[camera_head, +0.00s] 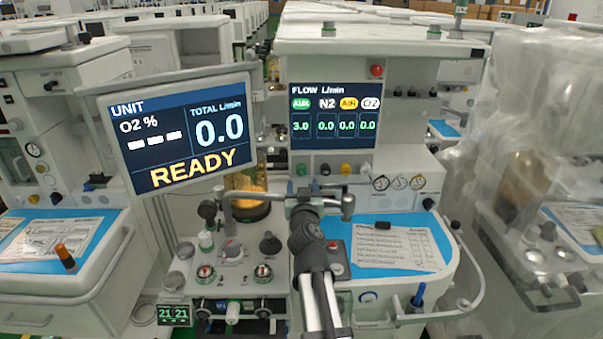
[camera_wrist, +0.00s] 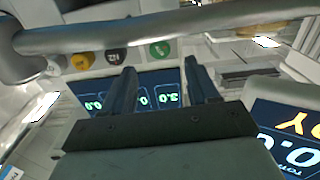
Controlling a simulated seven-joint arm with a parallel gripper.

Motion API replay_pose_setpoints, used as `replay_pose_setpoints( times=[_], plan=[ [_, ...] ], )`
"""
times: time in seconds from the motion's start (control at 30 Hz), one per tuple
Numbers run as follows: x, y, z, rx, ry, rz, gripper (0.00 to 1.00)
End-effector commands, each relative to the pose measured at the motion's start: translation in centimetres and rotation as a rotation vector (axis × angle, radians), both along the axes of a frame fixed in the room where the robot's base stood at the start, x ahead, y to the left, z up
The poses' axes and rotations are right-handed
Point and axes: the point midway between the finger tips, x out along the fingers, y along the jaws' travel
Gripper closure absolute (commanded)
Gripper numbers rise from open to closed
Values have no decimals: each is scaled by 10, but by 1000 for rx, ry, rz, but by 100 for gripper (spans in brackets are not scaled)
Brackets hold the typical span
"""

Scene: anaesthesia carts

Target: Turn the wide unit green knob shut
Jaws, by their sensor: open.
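The wide unit (camera_head: 420,45) stands in the middle of the head view, with a flow display (camera_head: 333,115) reading AUX 3.0 and the other flows 0.0. Below the display is a row of small knobs. The green knob (camera_wrist: 160,49) shows clearly in the wrist view, at the end of the row beside a black one. In the head view it is small at the row's left end (camera_head: 302,169). My gripper (camera_wrist: 160,68) is open and empty, its fingers pointing toward the knob, which appears between and beyond the tips. Contact cannot be made out.
A grey bar (camera_wrist: 200,31) crosses the wrist view close to the knobs; a metal arm (camera_head: 250,207) shows in the head view. The black knob (camera_wrist: 115,56) and yellow knob (camera_wrist: 82,61) sit close by. A tilted READY screen (camera_head: 180,130) stands left. Blue work surface (camera_head: 352,235) lies below.

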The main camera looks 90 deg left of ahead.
Motion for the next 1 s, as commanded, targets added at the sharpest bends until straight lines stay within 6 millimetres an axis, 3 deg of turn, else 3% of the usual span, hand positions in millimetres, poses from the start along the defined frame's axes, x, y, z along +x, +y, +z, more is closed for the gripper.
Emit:
replay_pose_setpoints(
  times=[0.03,0.2,0.43,0.83,1.0],
  plan=[
    [0,14,0,0,0,0,41],
    [0,44,0,0,0,0,41],
    [0,76,0,0,0,1,41],
    [0,83,0,0,0,0,41],
    [0,83,0,0,0,0,56]
  ],
)
